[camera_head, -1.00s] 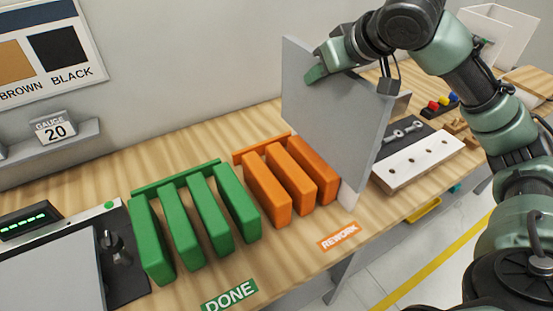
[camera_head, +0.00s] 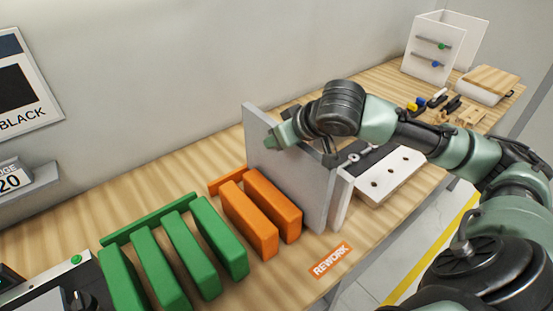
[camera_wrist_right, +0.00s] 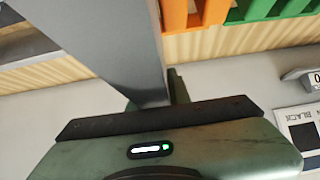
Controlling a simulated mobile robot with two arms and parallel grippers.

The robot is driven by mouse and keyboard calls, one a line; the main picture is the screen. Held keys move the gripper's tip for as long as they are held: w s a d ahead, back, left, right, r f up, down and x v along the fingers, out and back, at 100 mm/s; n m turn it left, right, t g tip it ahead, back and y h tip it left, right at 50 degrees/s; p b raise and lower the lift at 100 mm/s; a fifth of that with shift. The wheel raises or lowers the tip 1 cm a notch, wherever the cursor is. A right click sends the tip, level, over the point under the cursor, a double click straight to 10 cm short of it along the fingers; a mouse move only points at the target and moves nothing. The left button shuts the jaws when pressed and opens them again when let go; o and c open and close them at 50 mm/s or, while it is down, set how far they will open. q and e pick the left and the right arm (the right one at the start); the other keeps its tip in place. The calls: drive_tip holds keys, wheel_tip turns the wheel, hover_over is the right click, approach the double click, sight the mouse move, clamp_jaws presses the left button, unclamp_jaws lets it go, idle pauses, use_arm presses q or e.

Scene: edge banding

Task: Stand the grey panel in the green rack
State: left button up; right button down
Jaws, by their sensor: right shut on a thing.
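The grey panel (camera_head: 290,175) is upright in the head view, beside the right end of the orange rack, and hides part of it. My right gripper (camera_head: 282,135) is shut on the panel's upper far part. The panel (camera_wrist_right: 125,45) also shows in the right wrist view, running into my right gripper (camera_wrist_right: 155,105). Whether its lower edge touches the table or rack is unclear. The green rack (camera_head: 150,218), with several upright dividers, stands to the left of the orange rack; no panel shows in it. My left gripper is not in view.
The orange rack (camera_head: 265,225) stands between the panel and green rack. A whitish upright piece (camera_head: 343,200) is just right of the panel. A white holed block (camera_head: 388,178) lies further right. Bare table (camera_head: 285,285) shows in front, near the REWORK label (camera_head: 331,260).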

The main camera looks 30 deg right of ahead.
sight(277, 159)
drive_tip(key=shift+f, duration=2.9)
drive_tip(key=c, duration=1.3)
unclamp_jaws()
drive_tip(key=shift+s+f, duration=0.1)
drive_tip(key=shift+f, duration=0.05)
